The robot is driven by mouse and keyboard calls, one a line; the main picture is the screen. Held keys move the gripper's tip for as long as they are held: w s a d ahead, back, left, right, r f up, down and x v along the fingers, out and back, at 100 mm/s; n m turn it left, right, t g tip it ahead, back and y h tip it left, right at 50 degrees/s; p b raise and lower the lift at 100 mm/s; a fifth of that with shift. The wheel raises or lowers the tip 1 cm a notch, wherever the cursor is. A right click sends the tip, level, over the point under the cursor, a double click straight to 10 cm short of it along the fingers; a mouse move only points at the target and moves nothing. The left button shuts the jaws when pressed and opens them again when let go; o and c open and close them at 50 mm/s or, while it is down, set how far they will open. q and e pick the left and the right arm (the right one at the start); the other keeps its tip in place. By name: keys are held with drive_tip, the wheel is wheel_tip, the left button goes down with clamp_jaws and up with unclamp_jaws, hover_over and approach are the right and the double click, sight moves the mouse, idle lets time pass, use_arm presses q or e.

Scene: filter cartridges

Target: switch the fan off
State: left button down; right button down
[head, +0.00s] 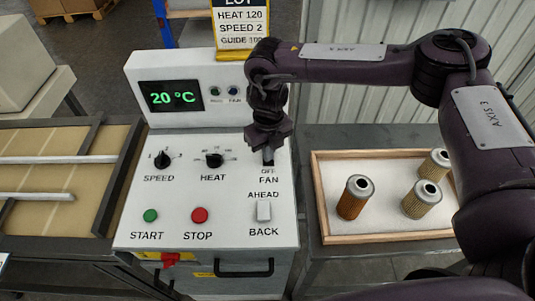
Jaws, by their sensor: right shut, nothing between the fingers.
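The white control panel (228,178) stands in the middle of the head view. My right gripper is shut and empty, pointing down at the fan switch. I cannot tell whether it touches the switch. The display (171,95) reads 20 °C, and the small FAN lamp (232,91) beside it looks dark blue. My left gripper is not in view.
The panel also carries a SPEED knob (162,161), a HEAT knob (214,160), a green START button (150,215), a red STOP button (200,215) and an AHEAD/BACK rocker (264,211). At right, a wooden tray (385,238) holds three filter cartridges (355,197). A conveyor (65,165) lies left.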

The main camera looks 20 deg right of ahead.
drive_tip(key=shift+r+p, duration=2.2)
drive_tip(key=shift+r, duration=1.1)
drive_tip(key=shift+f, duration=0.1)
